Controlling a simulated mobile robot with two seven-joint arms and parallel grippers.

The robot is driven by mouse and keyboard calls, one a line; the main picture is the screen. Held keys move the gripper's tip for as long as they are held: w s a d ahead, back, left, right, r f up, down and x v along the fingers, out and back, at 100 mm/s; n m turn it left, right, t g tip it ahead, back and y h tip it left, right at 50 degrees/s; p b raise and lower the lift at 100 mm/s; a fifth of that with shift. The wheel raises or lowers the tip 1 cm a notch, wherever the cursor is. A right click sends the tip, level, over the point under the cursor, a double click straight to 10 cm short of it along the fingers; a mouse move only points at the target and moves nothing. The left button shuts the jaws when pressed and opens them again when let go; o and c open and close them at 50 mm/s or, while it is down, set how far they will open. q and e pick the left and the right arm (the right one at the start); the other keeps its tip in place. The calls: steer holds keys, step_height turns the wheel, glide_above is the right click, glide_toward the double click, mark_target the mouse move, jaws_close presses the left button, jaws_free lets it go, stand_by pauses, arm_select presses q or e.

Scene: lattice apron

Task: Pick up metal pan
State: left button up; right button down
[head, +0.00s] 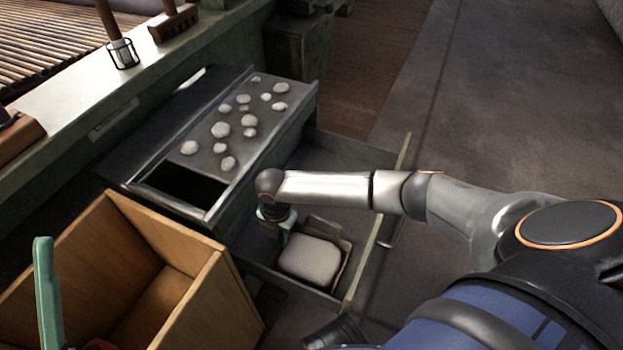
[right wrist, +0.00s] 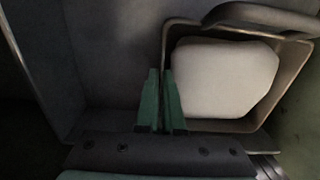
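The metal pan (head: 337,275) lies in the open drawer, a shallow rectangular pan with a large pale rounded lump (head: 309,259) in it. In the right wrist view the pan (right wrist: 292,94) shows its thin rim and a looped handle at the top. My right gripper (right wrist: 166,85) points down at the pan's left wall. Its two green fingers stand close together, one on each side of the rim, and appear shut on it. In the head view this gripper (head: 278,226) is partly hidden by its wrist. I cannot make out my left gripper.
The drawer (head: 349,147) has raised walls around the pan. A metal tray (head: 199,139) with several pale lumps sits above it. A wooden crate (head: 190,262) stands at the lower left, with a green upright piece (head: 46,290) beside it. Open floor (head: 480,110) lies right.

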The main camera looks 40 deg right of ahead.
steer(key=shift+r, duration=0.1)
arm_select(q)
step_height(320, 180, up, 6)
steer(key=p, duration=0.5)
steer(key=shift+s+a+n, duration=0.15)
steer(key=shift+a+n, duration=0.15)
steer(key=shift+a, duration=0.05)
arm_select(e)
step_height(320, 180, up, 10)
arm_select(q)
steer(key=shift+r+t+p, duration=0.2)
steer(key=shift+t+p, duration=0.1)
steer(key=shift+p, duration=0.05)
stand_by(1.0)
